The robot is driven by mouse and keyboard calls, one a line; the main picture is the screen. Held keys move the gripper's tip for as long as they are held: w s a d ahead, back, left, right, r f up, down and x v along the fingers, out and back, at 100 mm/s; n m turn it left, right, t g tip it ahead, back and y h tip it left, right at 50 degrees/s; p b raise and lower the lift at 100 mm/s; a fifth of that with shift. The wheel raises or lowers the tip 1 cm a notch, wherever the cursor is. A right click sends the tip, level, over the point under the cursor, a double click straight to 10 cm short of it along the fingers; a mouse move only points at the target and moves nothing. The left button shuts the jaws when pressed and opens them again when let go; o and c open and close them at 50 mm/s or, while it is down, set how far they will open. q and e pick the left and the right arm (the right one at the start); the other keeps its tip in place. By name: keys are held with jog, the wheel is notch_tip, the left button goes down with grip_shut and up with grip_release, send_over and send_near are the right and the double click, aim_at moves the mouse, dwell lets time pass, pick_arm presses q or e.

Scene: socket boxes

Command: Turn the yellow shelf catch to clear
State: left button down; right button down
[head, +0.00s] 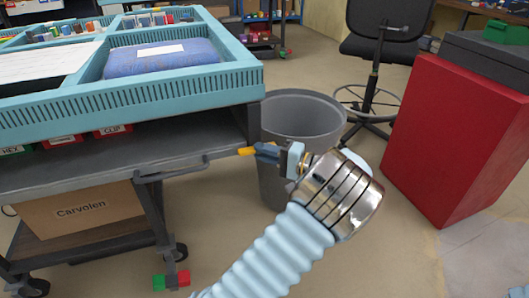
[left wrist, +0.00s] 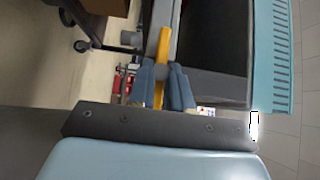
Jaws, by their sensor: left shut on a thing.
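The yellow shelf catch (head: 245,151) shows as a short tip at the right end of the dark shelf under the blue tray. In the left wrist view the catch (left wrist: 164,42) is a narrow yellow bar running between my fingers. My left gripper (head: 266,152) is shut on it, with a blue-grey finger on each side. In the left wrist view the gripper (left wrist: 162,86) covers part of the bar. The catch's pivot is hidden. My right gripper is not in view.
The light blue tray (head: 130,98) stands above the dark shelf (head: 130,162), which holds several labelled socket boxes. A grey bin (head: 303,116) stands close behind my left gripper. A red cabinet (head: 440,135) and a black chair (head: 385,45) are at right. Floor lies open between.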

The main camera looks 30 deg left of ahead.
pick_arm(q)
jog(key=shift+s+a+r+n+t+h+b, duration=0.2)
jog(key=shift+n+t+h+b, duration=1.45)
jog(key=shift+b, duration=1.1)
jog(key=shift+s+a+r+n+t+h+b, duration=0.15)
jog(key=shift+n+t+h+b, duration=1)
jog(key=shift+h+b, duration=1.25)
jog(key=shift+s+a+r+n+t+h+b, duration=0.1)
jog(key=shift+s+r+n+t+h+b, duration=0.15)
jog(key=shift+n+t+h+b, duration=1.95)
jog(key=shift+m+g+y+b, duration=0.6)
jog(key=shift+g+b, duration=0.25)
jog(key=shift+g, duration=0.35)
jog(key=c, duration=1.1)
grip_release()
jog(key=shift+c, duration=0.2)
jog(key=shift+r, duration=0.1)
